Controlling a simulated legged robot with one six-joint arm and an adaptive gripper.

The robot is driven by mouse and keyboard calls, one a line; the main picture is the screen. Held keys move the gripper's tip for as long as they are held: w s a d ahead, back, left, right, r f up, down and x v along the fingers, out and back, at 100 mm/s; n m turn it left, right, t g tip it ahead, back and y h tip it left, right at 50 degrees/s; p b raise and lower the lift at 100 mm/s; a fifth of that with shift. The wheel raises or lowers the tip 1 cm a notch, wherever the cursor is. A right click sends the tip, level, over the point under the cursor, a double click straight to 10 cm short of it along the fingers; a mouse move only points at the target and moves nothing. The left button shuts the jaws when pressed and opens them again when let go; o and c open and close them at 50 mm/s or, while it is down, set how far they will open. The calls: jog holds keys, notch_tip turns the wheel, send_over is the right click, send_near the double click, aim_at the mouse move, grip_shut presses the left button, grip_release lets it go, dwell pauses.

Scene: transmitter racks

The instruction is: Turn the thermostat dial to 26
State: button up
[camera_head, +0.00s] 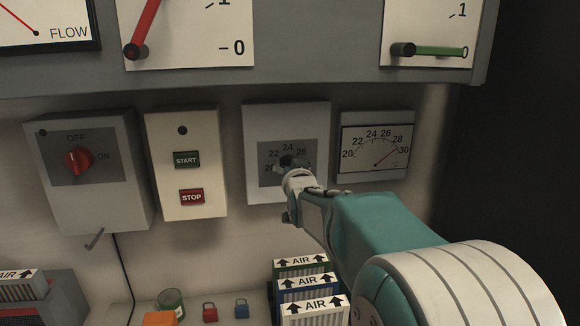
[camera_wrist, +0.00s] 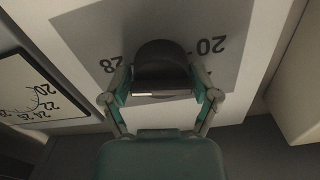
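The thermostat is a grey box (camera_head: 258,115) on the wall with a darker scale plate; 22, 24 and 26 show above its dial in the head view. In the wrist view the dial is a dark knob (camera_wrist: 160,62) on the plate (camera_wrist: 222,22), with 20 and 28 visible upside down. My gripper (camera_head: 290,165) reaches the dial from the lower right and hides much of it. In the wrist view its fingers (camera_wrist: 162,82) lie on both sides of the knob and appear closed against it. The dial's pointer setting cannot be read.
A temperature gauge (camera_head: 375,150) right of the thermostat has a red needle between 28 and 30. Left are a START/STOP box (camera_head: 186,180) and a red rotary switch (camera_head: 78,161). A grey cabinet (camera_head: 310,78) overhangs above. AIR filters (camera_head: 303,284) stand below my arm.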

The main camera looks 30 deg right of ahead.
jog(key=shift+a, duration=0.1)
jog(key=c, duration=0.3)
jog(key=shift+n, duration=0.3)
jog(key=n, duration=0.9)
jog(key=shift+a, duration=0.15)
dwell(0.5)
jog(key=o, duration=1.1)
jog(key=shift+w, duration=0.1)
jog(key=shift+a, duration=0.1)
